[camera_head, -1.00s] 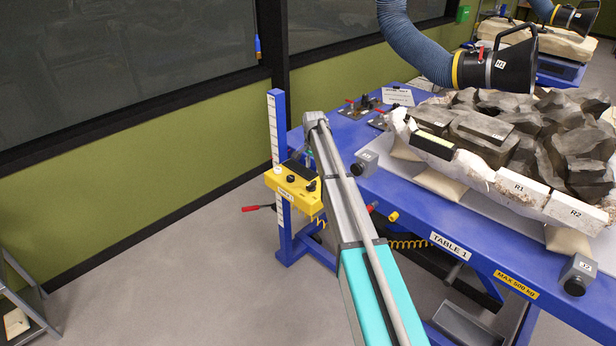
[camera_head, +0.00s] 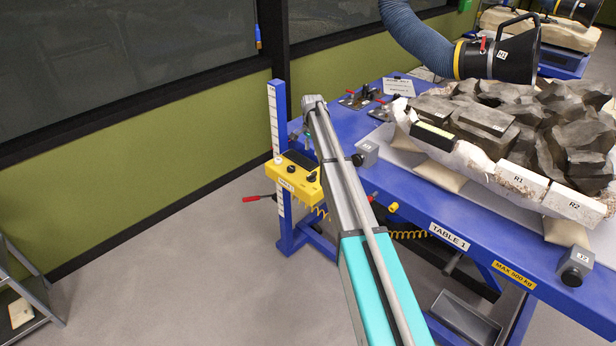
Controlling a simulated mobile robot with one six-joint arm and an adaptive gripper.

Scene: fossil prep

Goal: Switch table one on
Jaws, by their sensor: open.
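Table one (camera_head: 420,205) is a blue table with a "TABLE 1" label on its front edge. A yellow control box (camera_head: 305,190) with dark knobs and a dark panel sits at its left end, beside a blue post (camera_head: 273,120) with a white scale. A coiled yellow cord hangs below the box. Whether table one is on cannot be told. My arm reaches up from the bottom, and its far end is just right of the box and post.
A jacketed fossil block (camera_head: 480,165) with dark rocks lies on the table. A blue hose with a black nozzle (camera_head: 500,55) hangs above it. A red-handled lever (camera_head: 252,198) sticks out left of the post. Floor (camera_head: 180,270) at the left is clear, with a grey rack at the edge.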

